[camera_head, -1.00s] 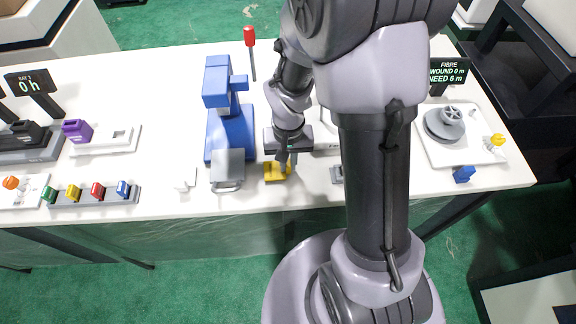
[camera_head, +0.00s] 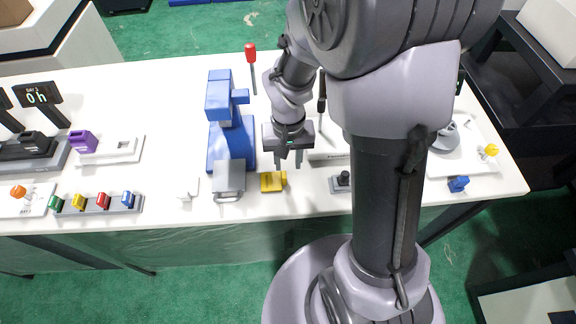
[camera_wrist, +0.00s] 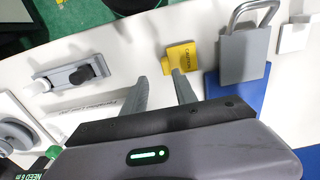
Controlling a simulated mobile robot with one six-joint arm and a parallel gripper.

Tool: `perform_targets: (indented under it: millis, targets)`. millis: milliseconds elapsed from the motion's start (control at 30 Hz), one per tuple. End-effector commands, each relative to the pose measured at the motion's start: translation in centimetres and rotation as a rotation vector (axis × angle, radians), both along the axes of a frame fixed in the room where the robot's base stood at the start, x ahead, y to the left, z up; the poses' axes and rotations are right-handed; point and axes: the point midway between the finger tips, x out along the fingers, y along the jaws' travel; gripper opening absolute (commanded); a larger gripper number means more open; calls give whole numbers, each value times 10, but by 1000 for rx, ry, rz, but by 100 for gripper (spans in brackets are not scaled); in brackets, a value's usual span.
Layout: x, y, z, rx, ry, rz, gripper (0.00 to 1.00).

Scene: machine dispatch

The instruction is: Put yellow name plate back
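A yellow plate-like block (camera_head: 271,182) lies on the white table, just right of the grey plate at the front of the blue machine. In the wrist view the yellow piece (camera_wrist: 180,57) has dark lettering, too small to read surely. My gripper (camera_head: 288,158) is open and empty, above and beyond the yellow piece, apart from it. In the wrist view my gripper's two fingers (camera_wrist: 160,93) are spread, with the yellow piece past the tip of one finger. A smaller yellow block (camera_head: 78,203) sits in a grey rack at the left with green, red and blue blocks.
The blue machine (camera_head: 231,140) stands close left of my gripper. A grey base with a black knob (camera_head: 342,183) is to the right. A white switch-like piece (camera_head: 188,188) lies left of the machine. My arm hides part of the table's right side.

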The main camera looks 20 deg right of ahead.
Motion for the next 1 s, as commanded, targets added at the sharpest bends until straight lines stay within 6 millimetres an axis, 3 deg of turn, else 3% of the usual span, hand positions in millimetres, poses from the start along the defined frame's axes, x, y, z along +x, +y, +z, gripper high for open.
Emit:
perform_targets:
  millis: [33,100,267,367,500,633,800,1000]
  targets:
    - [1,0,20,0,-4,0,34]
    - [1,0,36,0,-3,0,34]
    - [0,0,56,0,-2,0,34]
    - [-4,5,82,8,-48,-9,34]
    - [-35,27,157,55,-217,-40,34]
    - [-80,49,209,121,-378,-60,34]
    - [-116,65,233,182,-495,-64,34]
    - [-121,67,235,191,-509,-64,34]
